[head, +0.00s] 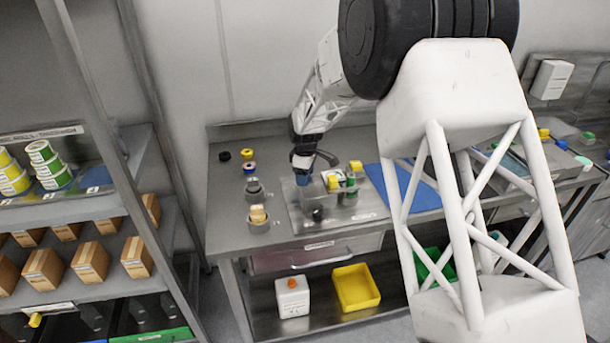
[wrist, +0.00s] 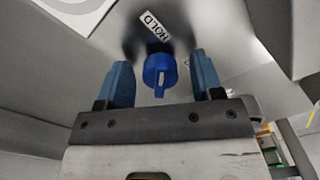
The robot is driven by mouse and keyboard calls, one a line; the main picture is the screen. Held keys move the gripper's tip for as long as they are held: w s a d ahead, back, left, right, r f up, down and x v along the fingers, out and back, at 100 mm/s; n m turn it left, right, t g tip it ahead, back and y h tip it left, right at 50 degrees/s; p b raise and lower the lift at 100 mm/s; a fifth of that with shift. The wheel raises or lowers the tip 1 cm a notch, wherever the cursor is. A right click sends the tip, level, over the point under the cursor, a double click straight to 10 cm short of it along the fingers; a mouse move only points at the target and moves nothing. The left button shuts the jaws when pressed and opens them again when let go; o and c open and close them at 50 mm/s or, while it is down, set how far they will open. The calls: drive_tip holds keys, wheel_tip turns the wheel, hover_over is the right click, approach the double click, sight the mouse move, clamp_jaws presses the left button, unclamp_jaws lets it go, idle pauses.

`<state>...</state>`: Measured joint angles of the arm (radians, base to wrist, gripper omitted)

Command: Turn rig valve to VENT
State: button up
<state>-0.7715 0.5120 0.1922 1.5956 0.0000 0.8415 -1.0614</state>
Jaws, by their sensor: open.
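The valve knob (wrist: 160,70) is blue and round, with a short bar that points down in the wrist view. A label reading HOLD (wrist: 155,25) is on the grey panel just above it. No VENT label can be read. My gripper (wrist: 160,62) is open, with one blue finger on each side of the knob and a visible gap on both sides. In the head view my gripper (head: 302,174) is at the left part of the filler rig (head: 315,218) on the bench. The knob cannot be made out there.
The steel bench (head: 230,215) holds small caps (head: 248,167) and round holders (head: 258,225) left of the rig. A blue mat (head: 425,195) lies to the right. A yellow bin (head: 356,288) and a white container (head: 292,297) are on the shelf below. A rack with boxes (head: 90,262) stands left.

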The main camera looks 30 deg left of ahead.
drive_tip(key=c, duration=0.9)
drive_tip(key=shift+m, duration=0.5)
drive_tip(key=m, duration=0.3)
drive_tip(key=shift+m, duration=0.4)
drive_tip(key=m, duration=0.9)
drive_tip(key=shift+s, duration=0.1)
drive_tip(key=m, duration=0.4)
drive_tip(key=shift+a, duration=0.1)
